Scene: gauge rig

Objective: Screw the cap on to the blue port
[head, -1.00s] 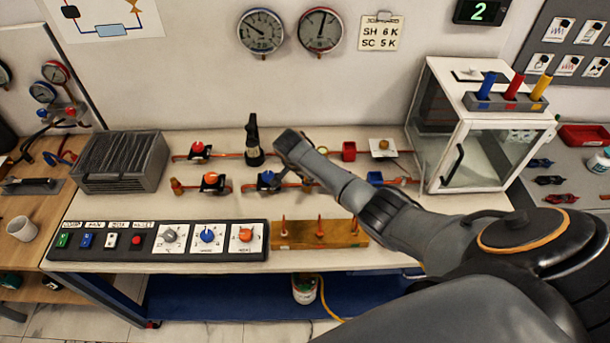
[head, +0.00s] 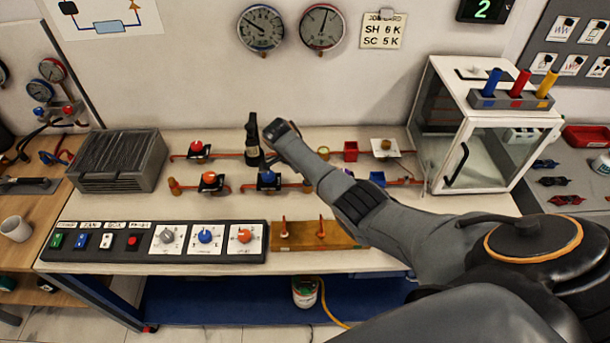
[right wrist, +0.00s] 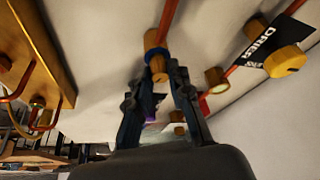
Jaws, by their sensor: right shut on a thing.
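My right gripper (right wrist: 160,88) is shut on a small orange-brown cap (right wrist: 158,68), held between its fingertips in the right wrist view. The cap is in line with a brass port (right wrist: 153,40) on the end of a copper pipe and looks against it or very close; I cannot tell if the threads are engaged. This port is on the front pipe row, which has the blue valve (head: 267,179) and the blue block (head: 377,178). In the head view the port shows as a brass end (head: 308,185) beside my arm, and my right fingers are hidden. My left gripper is out of view.
A second brass port (right wrist: 215,80) and a red block (head: 350,151) are on the back row, near the drier knob (right wrist: 286,60). A black upright fixture (head: 253,145) stands left of my wrist. A wooden rack (head: 300,243) and switch panel (head: 160,250) line the bench front.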

